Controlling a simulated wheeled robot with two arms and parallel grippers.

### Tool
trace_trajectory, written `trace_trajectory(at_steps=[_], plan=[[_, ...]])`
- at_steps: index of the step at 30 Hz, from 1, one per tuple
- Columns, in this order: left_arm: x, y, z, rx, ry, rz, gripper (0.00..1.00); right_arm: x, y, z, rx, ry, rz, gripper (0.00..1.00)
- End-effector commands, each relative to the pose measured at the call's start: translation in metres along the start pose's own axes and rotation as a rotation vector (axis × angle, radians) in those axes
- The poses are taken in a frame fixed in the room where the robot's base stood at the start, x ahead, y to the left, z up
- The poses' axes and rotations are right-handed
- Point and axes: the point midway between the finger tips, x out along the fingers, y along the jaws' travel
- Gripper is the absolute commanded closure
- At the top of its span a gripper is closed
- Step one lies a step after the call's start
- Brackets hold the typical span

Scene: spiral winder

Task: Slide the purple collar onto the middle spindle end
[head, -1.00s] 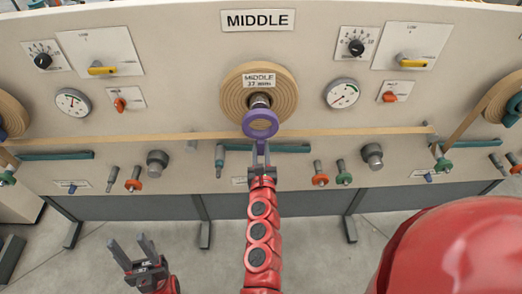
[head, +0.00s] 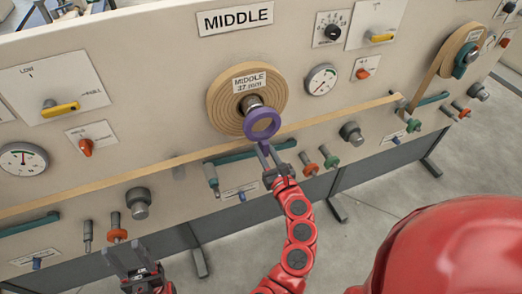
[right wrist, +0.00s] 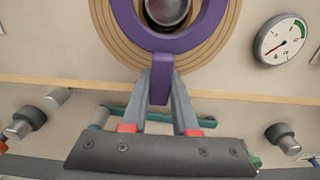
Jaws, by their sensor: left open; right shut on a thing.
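The purple collar (head: 263,124) is a ring with a tab at its bottom. My right gripper (head: 268,158) is shut on that tab and holds the ring up in front of the panel. The middle spindle end (head: 251,103) is a metal stub in the centre of the wound tan roll, under the MIDDLE sign. In the head view the ring overlaps its lower right. In the right wrist view the spindle end (right wrist: 166,8) shows inside the ring (right wrist: 180,42), whose top is cut off; whether it is around the stub I cannot tell. My left gripper (head: 125,252) is open and empty, low at left.
The tan roll (head: 222,100) lies behind the collar. A tan strip (head: 330,117) crosses the panel. Below it are a teal bar (head: 228,158), a grey knob (head: 351,133) and several coloured-collar pegs. Another roll (head: 440,62) with a teal part is at right. Open floor lies in front.

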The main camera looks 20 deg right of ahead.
Motion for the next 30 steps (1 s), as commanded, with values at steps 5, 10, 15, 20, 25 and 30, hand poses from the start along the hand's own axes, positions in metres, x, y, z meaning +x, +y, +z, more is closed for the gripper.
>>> trace_trajectory(at_steps=[5,10,15,20,25,30], plan=[[-0.001,0.000,0.000,0.000,0.000,0.000,0.50,0.013,0.001,0.001,0.000,-0.001,0.003,1.00],[-0.001,0.000,0.000,0.000,0.000,0.000,0.50,0.027,0.000,0.001,-0.001,-0.001,-0.001,1.00],[-0.001,0.000,0.000,0.000,0.000,0.000,0.50,0.043,0.001,0.001,-0.001,-0.001,0.003,1.00],[-0.001,0.000,0.000,0.000,0.000,0.000,0.50,0.057,0.000,0.001,-0.002,-0.001,-0.001,1.00],[-0.001,0.000,0.000,0.000,0.000,0.000,0.50,0.071,0.001,0.001,-0.001,0.000,0.003,1.00],[-0.001,0.000,0.000,0.000,0.000,0.000,0.50,0.080,0.000,0.001,-0.001,0.000,-0.001,1.00]])
